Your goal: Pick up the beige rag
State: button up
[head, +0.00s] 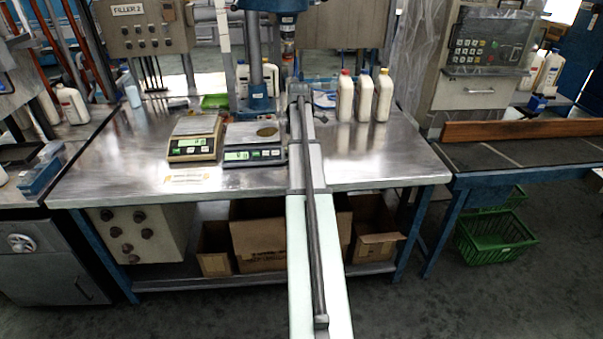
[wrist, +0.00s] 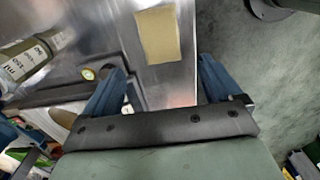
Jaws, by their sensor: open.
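The beige rag (wrist: 158,34) shows in the wrist view as a flat rectangle on the shiny metal table (wrist: 194,75), close to the table's edge. I cannot make out the rag in the head view. My gripper (wrist: 162,65) shows in the wrist view with its two blue fingers wide apart and nothing between them. In that picture the rag is just above the gap between the fingertips, apart from them. The height of the fingers over the table is hard to tell.
Two scales (head: 195,137) (head: 255,144) stand left of centre on the metal worktable (head: 400,165). A green basket (head: 492,240) is on the floor. The table's front right is clear.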

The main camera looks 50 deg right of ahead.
notch_tip(320, 180, down, 3)
jog(key=shift+f, duration=0.15)
jog(key=shift+s+d+f, duration=0.15)
jog(key=shift+s+f, duration=0.05)
jog(key=shift+f, duration=1.15)
jog(key=shift+s+d+f, duration=0.1)
jog(key=shift+s+f, duration=0.1)
jog(key=shift+f, duration=1.1)
jog(key=c, duration=1.1)
jog(key=shift+c, duration=0.2)
notch_tip(320, 180, up, 10)
